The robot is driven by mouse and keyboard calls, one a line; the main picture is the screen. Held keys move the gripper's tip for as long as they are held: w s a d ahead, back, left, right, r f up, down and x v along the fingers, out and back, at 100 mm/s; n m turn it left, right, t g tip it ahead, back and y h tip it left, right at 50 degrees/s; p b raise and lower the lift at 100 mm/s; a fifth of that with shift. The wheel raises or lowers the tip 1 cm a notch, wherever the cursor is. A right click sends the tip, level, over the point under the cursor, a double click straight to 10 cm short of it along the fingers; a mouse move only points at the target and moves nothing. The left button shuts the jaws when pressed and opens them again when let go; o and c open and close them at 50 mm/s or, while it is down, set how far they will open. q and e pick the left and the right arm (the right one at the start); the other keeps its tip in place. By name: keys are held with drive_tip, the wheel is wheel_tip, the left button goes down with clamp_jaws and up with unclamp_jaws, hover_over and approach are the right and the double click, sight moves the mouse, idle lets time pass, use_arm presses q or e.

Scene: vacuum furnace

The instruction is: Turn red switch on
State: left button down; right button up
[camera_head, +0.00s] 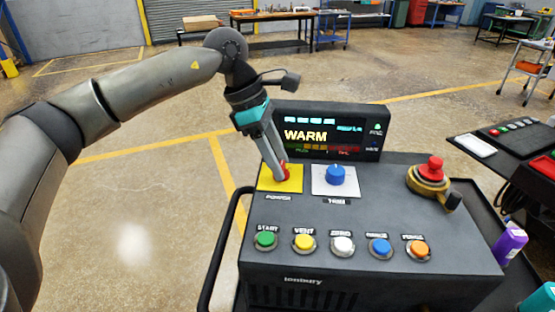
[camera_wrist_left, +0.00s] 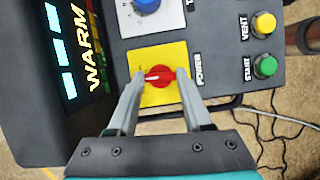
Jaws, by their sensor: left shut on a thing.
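The red switch (camera_head: 284,170) is a rotary knob on a yellow plate (camera_head: 293,184), labelled POWER, at the left of the black control box's top. It also shows in the left wrist view (camera_wrist_left: 160,77), with a white mark pointing left on it. My left gripper (camera_head: 279,175) comes down on the knob from above. In the left wrist view its two fingers (camera_wrist_left: 160,88) stand on either side of the red knob, shut on it. The display (camera_head: 320,136) behind reads WARM. My right gripper does not show.
A blue knob (camera_head: 335,175) on a white plate sits just right of the yellow plate. Several coloured buttons, such as the green START button (camera_head: 265,240), line the front. A red emergency button (camera_head: 432,167) stands at the right. A black handle (camera_head: 217,262) runs along the left side.

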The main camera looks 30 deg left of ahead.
use_arm(q)
drive_tip(key=m+g, duration=0.1)
drive_tip(key=m, duration=0.4)
drive_tip(key=shift+w+r+g, duration=0.1)
drive_tip(key=shift+w+g, duration=0.1)
drive_tip(key=shift+g, duration=0.2)
idle(0.4)
drive_tip(key=shift+c, duration=1.6)
unclamp_jaws()
drive_tip(key=p+v, duration=0.1)
drive_tip(key=v, duration=1.4)
drive_tip(key=shift+p, duration=0.35)
drive_tip(key=shift+a, duration=0.1)
